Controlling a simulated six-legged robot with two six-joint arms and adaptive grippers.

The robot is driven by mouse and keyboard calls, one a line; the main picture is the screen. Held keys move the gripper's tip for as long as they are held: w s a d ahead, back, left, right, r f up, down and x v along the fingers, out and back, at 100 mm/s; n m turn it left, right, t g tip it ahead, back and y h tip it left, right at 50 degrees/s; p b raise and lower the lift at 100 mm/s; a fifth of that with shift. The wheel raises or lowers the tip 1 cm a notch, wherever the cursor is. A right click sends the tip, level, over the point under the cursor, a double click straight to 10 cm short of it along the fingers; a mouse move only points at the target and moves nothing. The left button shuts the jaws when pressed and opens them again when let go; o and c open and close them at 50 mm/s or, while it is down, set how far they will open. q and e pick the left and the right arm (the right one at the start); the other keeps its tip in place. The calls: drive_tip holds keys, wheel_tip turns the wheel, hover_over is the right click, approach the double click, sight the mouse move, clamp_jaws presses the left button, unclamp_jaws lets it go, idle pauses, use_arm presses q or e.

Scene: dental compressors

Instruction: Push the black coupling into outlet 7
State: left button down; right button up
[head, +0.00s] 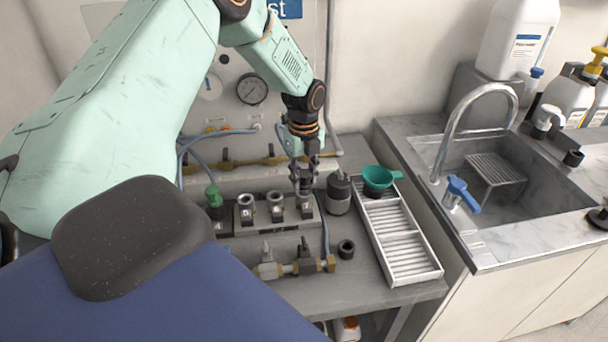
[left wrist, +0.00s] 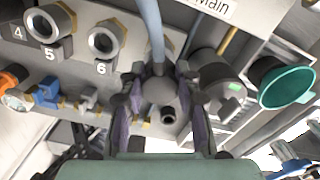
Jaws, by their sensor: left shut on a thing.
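My left gripper (head: 304,182) is over the right end of the grey outlet block (head: 236,229). In the left wrist view, the gripper (left wrist: 162,118) is shut on the dark coupling (left wrist: 160,92), with a pale blue hose (left wrist: 151,25) behind it. Outlet 5 (left wrist: 49,21) and outlet 6 (left wrist: 105,38) show open mouths to the left of the coupling. The gripper is at the position right of outlet 6; it and the coupling hide outlet 7 there. I cannot tell how far the coupling is in.
A dark grey canister (head: 339,193) stands close right of the gripper. Beyond it are a white slatted tray (head: 432,273) and a teal funnel (head: 378,178). A brass valve assembly (head: 297,267) and a black ring (head: 346,249) lie in front. A green fitting (head: 213,196) is at the block's left.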

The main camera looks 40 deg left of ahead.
use_arm(q)
drive_tip(key=shift+f+b, duration=0.45)
drive_tip(key=shift+f, duration=0.5)
drive_tip(key=c, duration=0.9)
unclamp_jaws()
drive_tip(key=shift+o, duration=0.2)
wheel_tip(320, 180, up, 12)
